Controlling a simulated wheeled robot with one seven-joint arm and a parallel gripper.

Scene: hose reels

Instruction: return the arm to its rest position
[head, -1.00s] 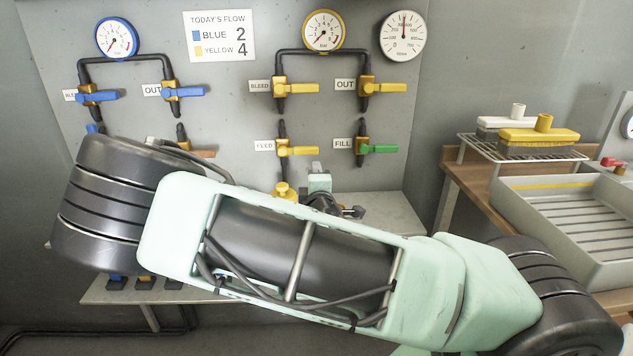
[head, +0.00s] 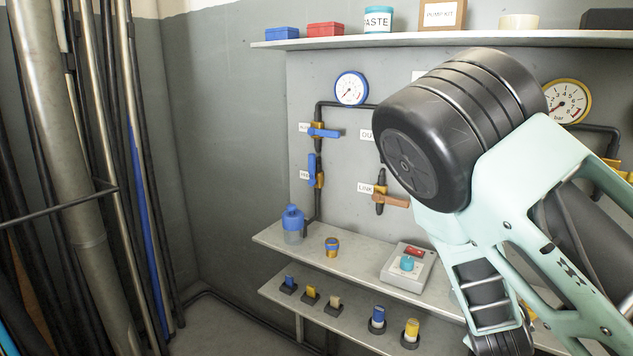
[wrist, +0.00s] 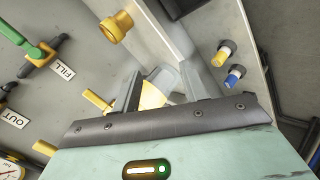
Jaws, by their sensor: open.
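My arm, pale green with black joints, fills the right side of the head view. My gripper is outside that view. In the wrist view my gripper (wrist: 158,88) is open, its two grey fingers spread apart. A yellow and whitish thing (wrist: 152,96) shows between and behind the fingers, partly hidden by them; I cannot tell how far beyond them it is. The wrist view faces the valve panel at a steep tilt, with the green FILL lever (wrist: 28,53) at upper left.
Pipes and poles (head: 70,180) stand at far left. A blue-capped bottle (head: 293,225) and a control box (head: 408,266) are on the panel shelf (head: 345,258); several plugs sit lower. An upper shelf (head: 450,39) runs above my arm. A yellow fitting (wrist: 115,27) is near my gripper in the wrist view.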

